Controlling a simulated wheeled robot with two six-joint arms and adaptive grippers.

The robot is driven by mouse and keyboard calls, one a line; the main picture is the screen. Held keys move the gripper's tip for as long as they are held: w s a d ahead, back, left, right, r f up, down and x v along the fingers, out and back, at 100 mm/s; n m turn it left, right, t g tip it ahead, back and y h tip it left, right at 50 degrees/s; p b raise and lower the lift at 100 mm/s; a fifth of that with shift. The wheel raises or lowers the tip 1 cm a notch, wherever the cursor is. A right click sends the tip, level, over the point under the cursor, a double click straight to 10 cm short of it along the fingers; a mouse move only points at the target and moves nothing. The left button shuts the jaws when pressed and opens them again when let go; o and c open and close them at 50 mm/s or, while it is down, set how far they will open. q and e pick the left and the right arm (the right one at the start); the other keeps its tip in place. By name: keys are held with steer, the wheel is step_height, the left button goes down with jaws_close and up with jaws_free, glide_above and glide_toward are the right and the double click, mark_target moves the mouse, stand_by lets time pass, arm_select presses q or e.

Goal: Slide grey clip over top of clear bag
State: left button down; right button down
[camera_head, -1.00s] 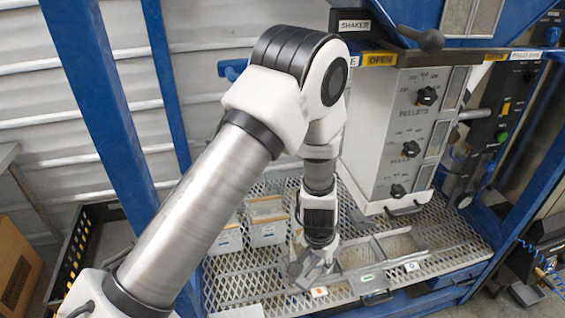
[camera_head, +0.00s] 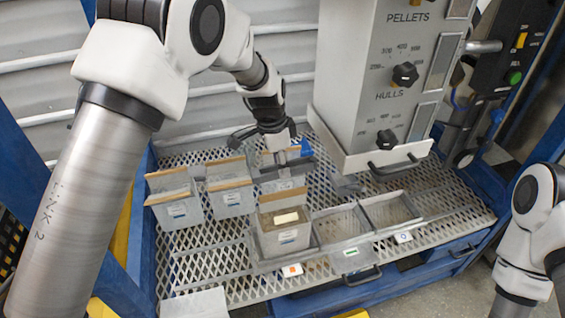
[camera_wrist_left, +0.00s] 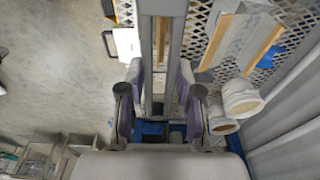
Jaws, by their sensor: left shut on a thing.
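My left gripper (camera_head: 283,150) is over the back row of bins, its jaws shut on a grey bar (camera_head: 289,167) that looks like the grey clip. In the left wrist view the gripper (camera_wrist_left: 160,103) has a long grey bar (camera_wrist_left: 177,35) running away between its fingers, beside a tan strip. A clear bag with a tan top edge (camera_head: 283,194) stands in the front grey bin (camera_head: 287,238), behind a cream block. More tan-edged clear bags stand in the bins at left (camera_head: 172,200) and centre (camera_head: 231,184). Whether the clip touches a bag is unclear. My right gripper is out of view.
Empty grey trays (camera_head: 391,210) sit right of the front bin on the mesh shelf (camera_head: 222,262). The grey hopper cabinet (camera_head: 375,85) stands at the right of the arm. A blue object (camera_head: 305,149) lies behind the gripper. My right arm shows at the right edge.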

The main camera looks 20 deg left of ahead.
arm_select(q)
steer(key=b, duration=0.4)
glide_above(282, 193)
steer(key=f, duration=0.5)
steer(key=shift+w+a+f, duration=0.15)
steer(key=shift+w, duration=0.1)
steer(key=shift+f+b, duration=0.45)
steer(key=shift+f, duration=1.3)
steer(key=shift+a+p, duration=0.15)
steer(key=shift+p, duration=0.15)
steer(key=c, duration=0.7)
jaws_free()
